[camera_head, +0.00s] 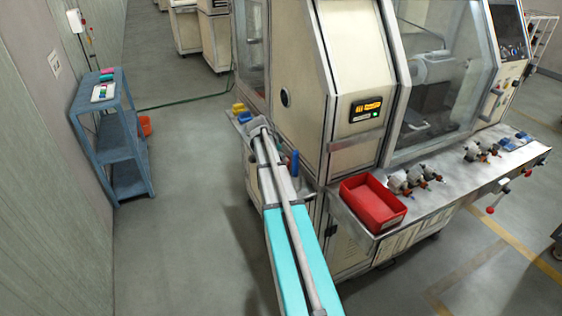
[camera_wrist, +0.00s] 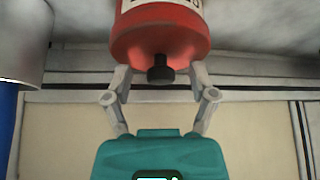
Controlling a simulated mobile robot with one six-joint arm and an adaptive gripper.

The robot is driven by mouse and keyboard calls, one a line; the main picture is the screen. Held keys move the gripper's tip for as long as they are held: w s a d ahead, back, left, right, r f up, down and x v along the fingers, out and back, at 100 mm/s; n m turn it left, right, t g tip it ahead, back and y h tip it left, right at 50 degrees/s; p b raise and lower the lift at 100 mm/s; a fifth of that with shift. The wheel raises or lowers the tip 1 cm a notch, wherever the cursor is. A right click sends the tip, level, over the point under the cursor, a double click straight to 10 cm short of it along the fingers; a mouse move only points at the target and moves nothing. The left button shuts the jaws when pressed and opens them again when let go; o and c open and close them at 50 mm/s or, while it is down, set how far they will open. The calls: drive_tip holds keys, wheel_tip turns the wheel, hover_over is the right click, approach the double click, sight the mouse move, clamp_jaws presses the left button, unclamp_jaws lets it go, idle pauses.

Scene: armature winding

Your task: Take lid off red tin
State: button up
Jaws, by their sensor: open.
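The red tin (camera_wrist: 160,42) fills the top middle of the wrist view, its upper part cut off by the frame edge. A pale label shows on it. A small black lid or cap (camera_wrist: 160,76) sticks out of its narrowed end, toward my gripper. My gripper (camera_wrist: 161,70) is open, with one fingertip on each side of the black cap and a gap between them. I cannot tell whether the fingertips touch the tin. In the head view my arm reaches to the machine's left side; the tin cannot be made out there.
A blue and grey cylinder (camera_wrist: 8,110) stands close on the left in the wrist view. A red bin (camera_head: 372,203) and several metal fittings (camera_head: 412,180) sit on the machine's front ledge. A blue shelf cart (camera_head: 112,135) stands left, with clear floor (camera_head: 190,200) between.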

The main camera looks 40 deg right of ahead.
drive_tip(key=shift+c, duration=0.3)
clamp_jaws()
idle(0.3)
drive_tip(key=shift+r, duration=0.2)
wheel_tip(320, 180, up, 10)
drive_tip(key=p, duration=1)
drive_tip(key=shift+f, duration=0.15)
idle(0.5)
